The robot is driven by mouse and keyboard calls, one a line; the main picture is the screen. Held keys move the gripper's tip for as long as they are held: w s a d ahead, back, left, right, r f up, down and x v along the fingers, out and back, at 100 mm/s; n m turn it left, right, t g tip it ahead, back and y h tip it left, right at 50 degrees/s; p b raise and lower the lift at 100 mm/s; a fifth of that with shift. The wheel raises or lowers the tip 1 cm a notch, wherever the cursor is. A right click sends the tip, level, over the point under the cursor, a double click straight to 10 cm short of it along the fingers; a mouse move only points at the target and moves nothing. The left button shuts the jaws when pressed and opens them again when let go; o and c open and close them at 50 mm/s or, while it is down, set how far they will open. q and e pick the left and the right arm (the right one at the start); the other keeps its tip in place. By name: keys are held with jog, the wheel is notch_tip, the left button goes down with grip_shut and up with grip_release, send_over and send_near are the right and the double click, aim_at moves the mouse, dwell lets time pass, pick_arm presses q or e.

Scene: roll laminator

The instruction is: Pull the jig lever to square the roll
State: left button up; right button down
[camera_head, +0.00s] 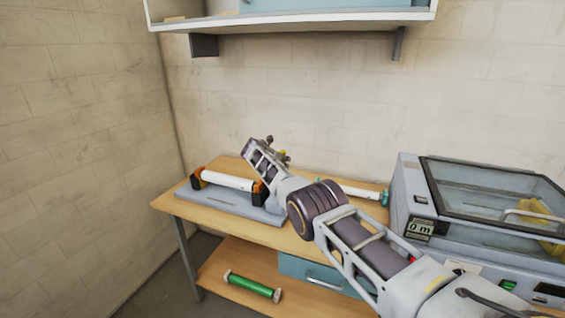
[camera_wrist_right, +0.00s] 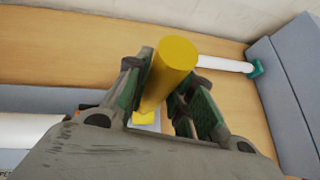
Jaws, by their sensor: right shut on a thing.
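The jig (camera_head: 235,205) is a grey plate on the left of the wooden bench. A white roll (camera_head: 229,180) with orange and black end holders lies along it; part of the roll also shows at the left of the wrist view (camera_wrist_right: 25,130). The jig lever has a yellow handle (camera_wrist_right: 168,72), which stands between the fingers in the wrist view. My right gripper (camera_wrist_right: 165,95) is shut on that handle. In the head view my right gripper (camera_head: 278,152) is at the jig's right end, and my arm hides part of the jig. My left gripper is not in view.
A second white roll with teal ends (camera_head: 362,191) lies at the back of the bench (camera_head: 170,200). The grey laminator (camera_head: 405,190) stands at the right. A green roll (camera_head: 252,286) lies on the lower shelf. A wall shelf (camera_head: 300,22) hangs above.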

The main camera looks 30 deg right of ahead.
jog(key=shift+d, duration=0.1)
jog(key=c, duration=1.6)
grip_release()
jog(key=shift+r, duration=0.1)
jog(key=o, duration=0.4)
jog(key=shift+w+d, duration=0.1)
jog(key=shift+a, duration=0.35)
jog(key=shift+s+a+r, duration=0.2)
jog(key=shift+a+r, duration=0.05)
jog(key=shift+a, duration=0.05)
jog(key=v, duration=1)
jog(key=shift+s, duration=0.25)
jog(key=shift+a+r, duration=0.1)
jog(key=shift+a, duration=0.05)
